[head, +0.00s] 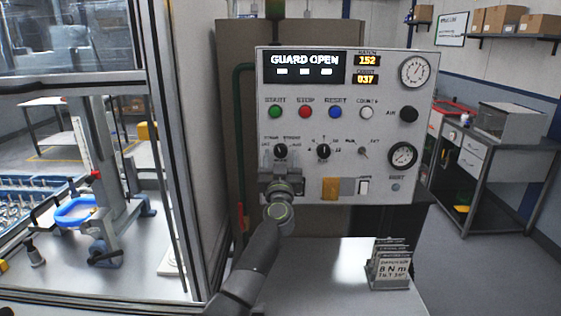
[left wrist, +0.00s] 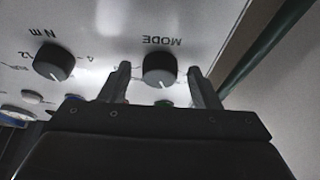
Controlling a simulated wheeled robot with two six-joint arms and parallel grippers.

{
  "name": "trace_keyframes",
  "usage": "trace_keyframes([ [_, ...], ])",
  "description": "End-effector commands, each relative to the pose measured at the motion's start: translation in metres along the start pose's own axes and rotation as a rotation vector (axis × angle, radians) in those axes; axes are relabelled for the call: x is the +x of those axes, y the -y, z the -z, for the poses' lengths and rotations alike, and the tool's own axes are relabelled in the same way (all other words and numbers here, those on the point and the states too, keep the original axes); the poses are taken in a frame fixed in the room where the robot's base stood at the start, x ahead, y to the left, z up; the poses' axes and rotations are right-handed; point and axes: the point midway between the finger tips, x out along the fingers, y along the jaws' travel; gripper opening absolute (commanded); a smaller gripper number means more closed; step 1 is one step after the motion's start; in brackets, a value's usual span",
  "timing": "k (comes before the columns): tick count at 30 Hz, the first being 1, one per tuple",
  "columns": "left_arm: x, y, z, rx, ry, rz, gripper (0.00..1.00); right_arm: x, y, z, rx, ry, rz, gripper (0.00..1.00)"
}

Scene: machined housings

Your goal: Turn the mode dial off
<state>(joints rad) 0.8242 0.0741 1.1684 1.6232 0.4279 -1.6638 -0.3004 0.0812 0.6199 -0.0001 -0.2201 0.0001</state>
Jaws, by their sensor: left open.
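The mode dial (head: 281,150) is a round black knob on the lower left of the white control panel (head: 330,180). In the left wrist view the dial (left wrist: 160,69) sits below the word MODE, which appears upside down; its pale pointer mark is toward the bottom of that picture. My left gripper (head: 280,160) is at the panel, partly in front of the dial's lower area. In the left wrist view the open fingers (left wrist: 160,84) stand on either side of the dial with gaps. My right gripper is not in view.
A second black dial marked N m (head: 323,151) is to the right of the mode dial. Push buttons, such as the red STOP button (head: 305,112), sit above. The panel display (head: 303,67) reads GUARD OPEN. A card stand (head: 389,265) is on the white shelf below.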

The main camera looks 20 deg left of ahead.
Motion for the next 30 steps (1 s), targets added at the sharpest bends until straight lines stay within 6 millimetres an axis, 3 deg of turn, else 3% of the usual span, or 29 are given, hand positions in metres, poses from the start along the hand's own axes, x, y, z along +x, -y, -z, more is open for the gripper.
trace_keyframes([
  [3,0.0,0.0,0.0,0.0,0.0,0.0,0.56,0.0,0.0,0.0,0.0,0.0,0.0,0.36],
  [13,0.0,0.0,0.0,0.0,0.0,0.0,0.13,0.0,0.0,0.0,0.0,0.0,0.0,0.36],
  [22,0.0,-0.001,0.001,-0.034,0.0,0.014,0.12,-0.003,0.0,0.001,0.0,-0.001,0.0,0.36],
  [30,0.0,-0.003,0.002,-0.184,0.002,0.075,0.12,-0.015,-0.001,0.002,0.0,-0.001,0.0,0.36],
])
